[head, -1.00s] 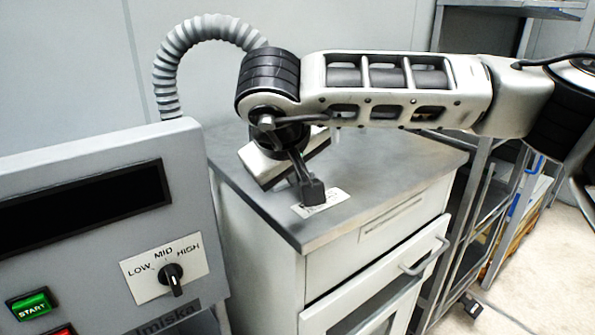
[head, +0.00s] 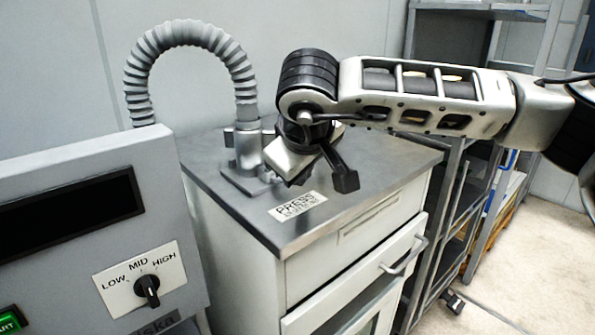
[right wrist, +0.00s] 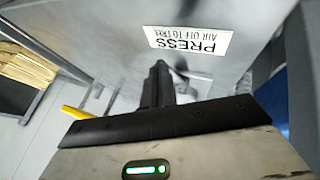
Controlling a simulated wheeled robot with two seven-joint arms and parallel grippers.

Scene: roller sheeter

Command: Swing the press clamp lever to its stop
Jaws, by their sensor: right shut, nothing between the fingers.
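A grey upright fitting (head: 248,152) with a flat foot stands at the back of the cabinet top, with a ribbed hose running into its top. A small stub shows on its left side. I cannot make out the clamp lever for certain; part of the fitting's right side is hidden by my right gripper. My right gripper (head: 345,182) is shut and empty, above the cabinet top, to the right of the fitting and apart from it. Its closed dark fingers also show in the right wrist view (right wrist: 160,75), near the PRESS label (right wrist: 188,40). My left gripper is not in view.
The PRESS label (head: 298,206) lies on the cabinet top (head: 228,200). A control panel (head: 75,235) with a LOW-MID-HIGH knob (head: 147,290) stands at left. Drawers with handles are below the top. A metal rack (head: 470,190) is at right. A yellow piece (right wrist: 73,112) shows in the wrist view.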

